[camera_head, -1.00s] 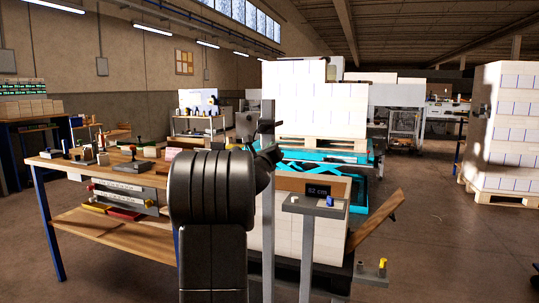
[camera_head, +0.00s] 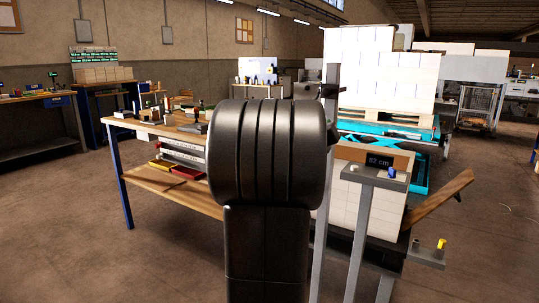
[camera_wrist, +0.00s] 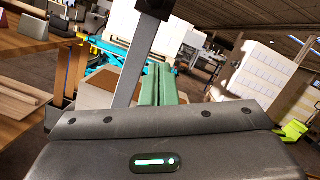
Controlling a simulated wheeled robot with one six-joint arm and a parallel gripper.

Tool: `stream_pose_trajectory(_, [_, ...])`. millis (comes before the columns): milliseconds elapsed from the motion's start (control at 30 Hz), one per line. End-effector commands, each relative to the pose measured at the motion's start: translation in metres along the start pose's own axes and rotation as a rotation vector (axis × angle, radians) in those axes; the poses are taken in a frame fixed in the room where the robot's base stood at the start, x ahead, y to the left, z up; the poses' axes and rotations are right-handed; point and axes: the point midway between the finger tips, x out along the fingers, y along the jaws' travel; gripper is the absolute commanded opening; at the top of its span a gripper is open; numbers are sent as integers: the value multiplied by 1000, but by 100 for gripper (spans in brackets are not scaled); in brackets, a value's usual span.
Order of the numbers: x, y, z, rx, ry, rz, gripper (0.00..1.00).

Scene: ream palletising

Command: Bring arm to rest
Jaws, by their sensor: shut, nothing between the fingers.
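My arm (camera_head: 266,155) stands folded upright in the middle of the head view, a dark ribbed joint above a dark link. It hides part of the workbench behind it. My gripper is hidden in the head view. In the wrist view my gripper (camera_wrist: 160,82) shows its dark body along the bottom and its two green fingers together, with nothing held between them. The fingers appear in front of a grey post and a brown-edged box, and I cannot tell the distance.
A wooden workbench (camera_head: 125,122) stands left of my arm. Right of it are a grey post stand with a "52 cm" display (camera_head: 379,161), a stack of paper (camera_head: 375,206) and a tilted board (camera_head: 440,200). A loaded pallet (camera_head: 392,114) sits on a blue lift behind. Floor at left front is clear.

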Motion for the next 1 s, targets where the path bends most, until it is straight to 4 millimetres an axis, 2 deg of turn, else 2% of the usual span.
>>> stream_pose_trajectory(133, [7,0,0,0,1,-1,0])
stream_pose_trajectory(267, [24,0,0,0,1,0,0])
stream_pose_trajectory(700, [104,-3,4,0,1,-1,0])
stream_pose_trajectory(800, [105,-8,16,-1,-1,-1,0])
stream_pose_trajectory(1000, [108,-13,27,-1,-1,-3,0])
